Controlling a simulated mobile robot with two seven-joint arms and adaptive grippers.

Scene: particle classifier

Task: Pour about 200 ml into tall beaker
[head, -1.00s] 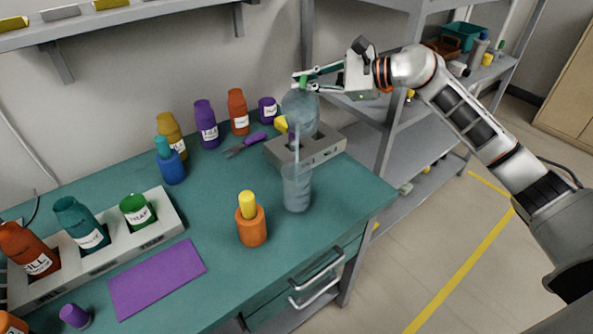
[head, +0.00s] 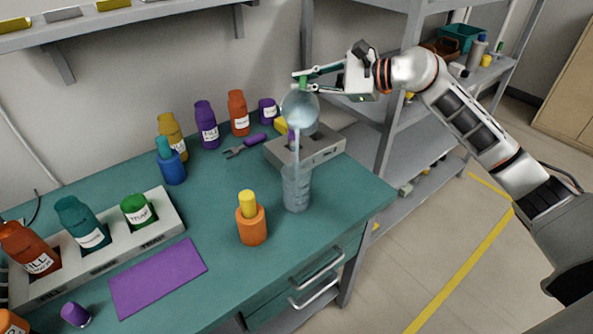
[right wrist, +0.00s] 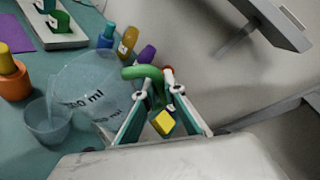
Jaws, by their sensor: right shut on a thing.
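My right gripper (head: 303,84) is shut on the green handle (right wrist: 146,74) of a clear round jug (head: 299,106). The jug is tilted above the tall beaker (head: 297,188), and a pale stream runs down from it into the beaker's mouth. The beaker is clear and stands upright near the table's front right edge; its liquid level is hard to read. In the right wrist view the jug (right wrist: 95,88) bears printed "ml" marks, and the beaker (right wrist: 47,122) is at lower left. My left gripper is not in view.
A grey holder block (head: 325,151) stands behind the beaker. An orange bottle with a yellow top (head: 252,225) stands left of it. Several labelled bottles line the back. A purple mat (head: 158,278) lies at front left. The teal table's middle is mostly clear.

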